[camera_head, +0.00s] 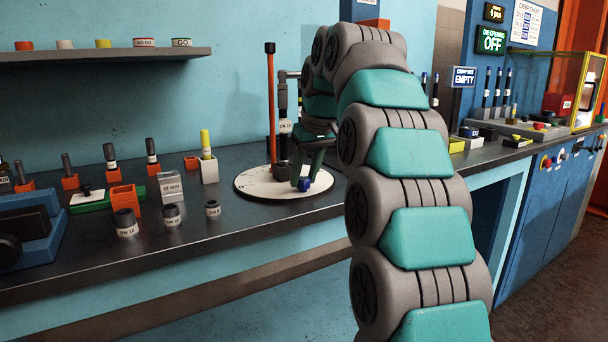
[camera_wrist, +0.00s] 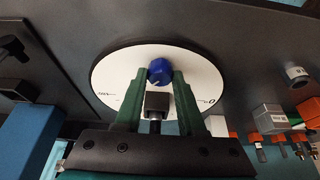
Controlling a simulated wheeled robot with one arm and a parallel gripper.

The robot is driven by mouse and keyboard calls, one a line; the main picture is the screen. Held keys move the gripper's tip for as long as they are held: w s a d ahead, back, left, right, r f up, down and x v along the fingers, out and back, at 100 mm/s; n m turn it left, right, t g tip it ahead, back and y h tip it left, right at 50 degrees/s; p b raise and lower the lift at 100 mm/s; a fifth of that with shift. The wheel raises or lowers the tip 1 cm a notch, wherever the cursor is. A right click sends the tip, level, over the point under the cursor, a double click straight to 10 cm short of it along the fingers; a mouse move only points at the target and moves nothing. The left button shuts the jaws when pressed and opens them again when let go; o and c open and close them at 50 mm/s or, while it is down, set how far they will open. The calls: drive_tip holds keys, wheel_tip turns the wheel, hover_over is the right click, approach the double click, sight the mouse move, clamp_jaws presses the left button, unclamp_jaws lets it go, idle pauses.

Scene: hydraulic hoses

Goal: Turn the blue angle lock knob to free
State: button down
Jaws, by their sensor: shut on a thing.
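The blue angle lock knob (camera_head: 305,184) is at the front of a round white dial plate (camera_head: 258,186) on the bench. In the wrist view the knob (camera_wrist: 160,71) lies between the tips of my two green fingers, near the top of the white plate (camera_wrist: 113,78). My gripper (camera_wrist: 160,76) is shut on the knob. A white tick shows on the knob's lower edge. In the head view my gripper (camera_head: 305,178) reaches down to the knob from above. A dark block on the dial (camera_wrist: 157,103) shows between my fingers.
Loose fittings (camera_head: 171,213) and a grey marked block (camera_head: 171,187) stand to the left on the bench. A blue vise (camera_head: 35,225) is at far left. Bare bench lies in front of the dial.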

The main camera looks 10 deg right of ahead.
drive_tip(key=shift+d+n+g+y, duration=0.1)
drive_tip(key=shift+n+g+y, duration=0.35)
drive_tip(key=shift+n, duration=1.15)
drive_tip(key=c, duration=0.5)
unclamp_jaws()
